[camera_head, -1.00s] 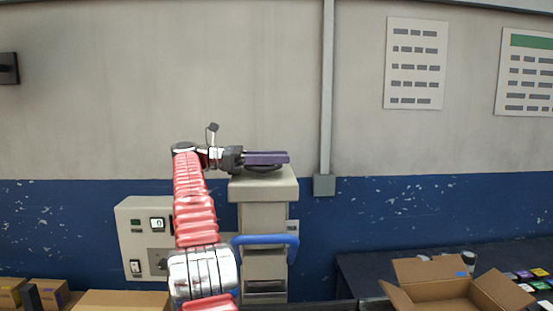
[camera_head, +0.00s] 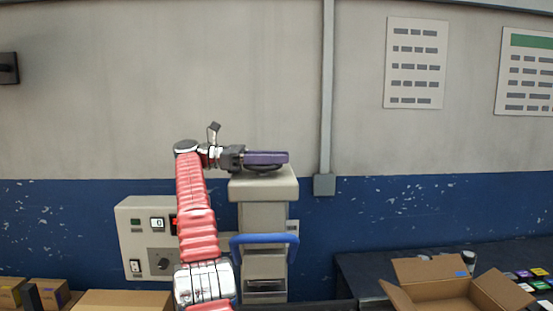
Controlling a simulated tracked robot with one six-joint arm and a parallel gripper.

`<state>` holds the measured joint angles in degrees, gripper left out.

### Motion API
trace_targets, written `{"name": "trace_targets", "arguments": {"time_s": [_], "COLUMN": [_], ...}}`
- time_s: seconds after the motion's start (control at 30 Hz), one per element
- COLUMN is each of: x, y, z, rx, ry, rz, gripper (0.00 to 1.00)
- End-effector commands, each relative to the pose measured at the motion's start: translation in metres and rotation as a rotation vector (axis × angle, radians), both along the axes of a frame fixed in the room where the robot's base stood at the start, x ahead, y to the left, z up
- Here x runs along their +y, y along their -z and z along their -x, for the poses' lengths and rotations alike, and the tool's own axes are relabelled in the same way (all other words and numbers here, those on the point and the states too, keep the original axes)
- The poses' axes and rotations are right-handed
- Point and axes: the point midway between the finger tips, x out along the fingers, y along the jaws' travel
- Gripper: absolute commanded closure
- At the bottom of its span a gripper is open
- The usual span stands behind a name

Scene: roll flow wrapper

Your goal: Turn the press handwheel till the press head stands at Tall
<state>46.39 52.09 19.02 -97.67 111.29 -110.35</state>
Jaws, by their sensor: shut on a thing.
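The press (camera_head: 264,187) is a pale column with a flat top, standing against the blue-painted lower wall. Its dark handwheel (camera_head: 263,169) lies on top, mostly covered by my gripper. My gripper (camera_head: 278,158) reaches in from the left, its purple fingers lying level over the handwheel and shut on it. The exact contact is too small to see. A blue bar handle (camera_head: 265,239) crosses the front of the press lower down. A small pale label (camera_head: 293,226) shows at the column's right side; its marks cannot be read, so the head's setting cannot be told.
A pale control box (camera_head: 146,238) with a display and knob stands left of the press, partly behind my arm. An open cardboard box (camera_head: 433,288) sits on the dark table (camera_head: 370,262) at right. Cartons (camera_head: 47,292) stand lower left. A wall pipe (camera_head: 326,90) runs behind.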

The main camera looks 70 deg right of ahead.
Motion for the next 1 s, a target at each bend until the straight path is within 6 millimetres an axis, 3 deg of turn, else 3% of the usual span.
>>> {"name": "trace_targets", "arguments": {"time_s": [0.3, 0.33, 0.57, 1.0], "x": [0.0001, 0.0002, 0.0002, 0.0041], "y": [-0.0019, -0.0019, -0.0009, -0.0001], "z": [0.0003, 0.0002, 0.0001, -0.0052], "rx": [0.001, 0.001, 0.0, 0.0], "ry": [-0.002, -0.002, -0.001, -0.003], "rz": [0.004, 0.004, 0.002, 0.0], "gripper": [0.89, 0.65, 0.48, 0.48]}}
